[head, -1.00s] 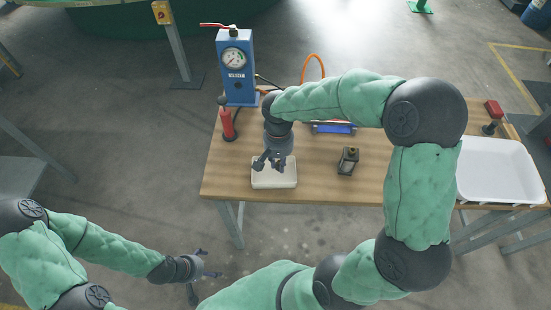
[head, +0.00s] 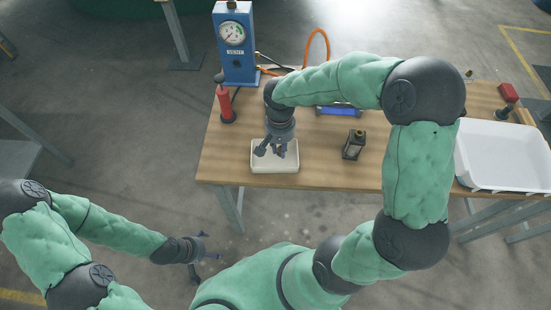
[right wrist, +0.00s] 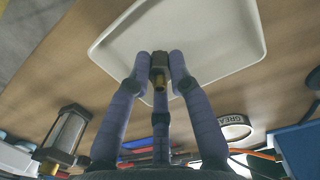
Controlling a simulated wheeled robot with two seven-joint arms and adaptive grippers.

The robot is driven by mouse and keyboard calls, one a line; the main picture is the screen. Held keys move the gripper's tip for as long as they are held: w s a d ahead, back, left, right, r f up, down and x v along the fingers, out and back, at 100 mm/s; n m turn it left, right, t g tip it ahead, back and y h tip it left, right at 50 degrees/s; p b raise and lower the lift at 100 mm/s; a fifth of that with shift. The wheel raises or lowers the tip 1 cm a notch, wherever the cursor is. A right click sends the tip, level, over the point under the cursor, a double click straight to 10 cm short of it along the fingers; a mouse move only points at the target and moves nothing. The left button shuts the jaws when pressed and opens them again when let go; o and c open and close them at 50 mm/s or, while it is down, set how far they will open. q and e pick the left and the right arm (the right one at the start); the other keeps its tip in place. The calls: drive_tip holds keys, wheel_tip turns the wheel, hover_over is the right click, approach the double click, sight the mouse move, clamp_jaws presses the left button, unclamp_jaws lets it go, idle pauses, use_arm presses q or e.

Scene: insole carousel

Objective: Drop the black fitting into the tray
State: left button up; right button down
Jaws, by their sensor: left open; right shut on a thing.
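The small cream tray (head: 288,167) lies near the front edge of the wooden table, left of its middle. My right gripper (head: 271,151) is over this tray. In the right wrist view the fingers of my right gripper (right wrist: 160,62) are shut on the black fitting (right wrist: 158,62), a small dark piece with a brass end. The fitting is in front of the tray's pale floor (right wrist: 205,40); its exact height above it is unclear. In the head view the fingers hide the fitting. My left gripper (head: 205,258) is open and empty, off the table at the lower left.
A lantern-like black item with a brass cap (head: 353,146) stands right of the tray. A red bottle (head: 226,104) and a blue gauge unit (head: 235,50) stand at the left back. A large white bin (head: 502,158) is at the right. A round grease tin (right wrist: 235,127) shows in the wrist view.

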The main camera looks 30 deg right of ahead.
drive_tip(key=c, duration=1.1)
unclamp_jaws()
drive_tip(key=shift+o, duration=0.2)
wheel_tip(320, 180, up, 12)
drive_tip(key=shift+w, duration=0.25)
